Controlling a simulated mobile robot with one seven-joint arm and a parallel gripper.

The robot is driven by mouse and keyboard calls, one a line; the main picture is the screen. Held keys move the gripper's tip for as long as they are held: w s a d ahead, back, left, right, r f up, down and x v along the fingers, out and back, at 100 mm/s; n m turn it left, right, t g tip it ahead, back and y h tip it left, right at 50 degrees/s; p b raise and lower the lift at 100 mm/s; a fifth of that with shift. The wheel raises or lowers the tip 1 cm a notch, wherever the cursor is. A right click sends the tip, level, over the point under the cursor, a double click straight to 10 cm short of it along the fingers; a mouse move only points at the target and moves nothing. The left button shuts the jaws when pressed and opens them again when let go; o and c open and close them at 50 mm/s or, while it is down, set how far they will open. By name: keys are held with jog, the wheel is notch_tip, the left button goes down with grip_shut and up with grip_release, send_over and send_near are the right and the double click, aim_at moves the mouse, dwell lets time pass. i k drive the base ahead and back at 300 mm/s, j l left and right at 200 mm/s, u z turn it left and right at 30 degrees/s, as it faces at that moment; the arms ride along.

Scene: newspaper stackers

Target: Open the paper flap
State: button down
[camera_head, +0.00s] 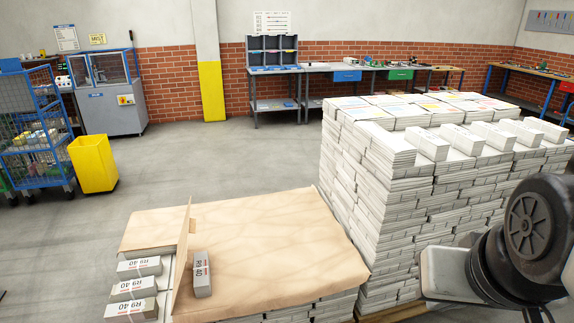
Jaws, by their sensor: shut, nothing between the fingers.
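Brown paper (275,240) covers the top of a low stack of newspaper bundles at the lower centre. Near its left side a narrow paper flap (184,250) stands up as a crease or edge. Another piece of brown paper (150,231) lies left of this flap. A grey-white block marked "R9 40" (202,274) rests on the paper just right of the flap. My gripper is not in view; only part of my arm shows at the right edge, apart from the paper.
Several white bundles marked "R9 40" (138,288) show at the lower left. A tall newspaper stack (385,205) stands right of the paper. A yellow bin (93,165) and blue wire cart (35,145) stand left. Open floor (245,160) lies behind the low stack.

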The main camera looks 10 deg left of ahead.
aim_at(189, 225)
jog(key=i+j+u, duration=0.2)
jog(key=i+u, duration=0.85)
jog(key=i+z, duration=0.3)
jog(key=i+j, duration=0.05)
